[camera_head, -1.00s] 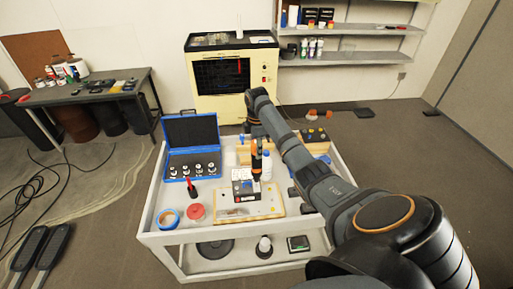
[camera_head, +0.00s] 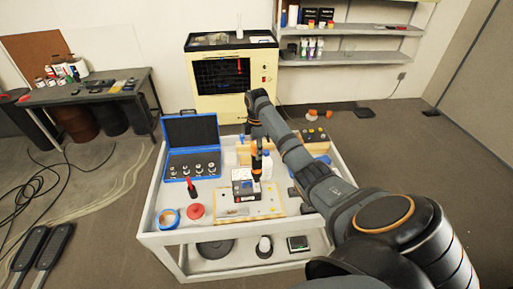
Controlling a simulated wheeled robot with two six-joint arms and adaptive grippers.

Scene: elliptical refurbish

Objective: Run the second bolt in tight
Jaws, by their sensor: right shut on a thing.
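My right gripper (camera_head: 257,152) points down over the cart and is shut on a dark tool with an orange band (camera_head: 257,166), probably a driver. The tool stands about upright over the grey and black block (camera_head: 243,190) on the cream board (camera_head: 263,210). Its lower end meets or hides the block's back right part; I cannot tell whether it touches a bolt. The bolts are too small to make out. My left gripper is not in view.
A wooden rack stands behind.

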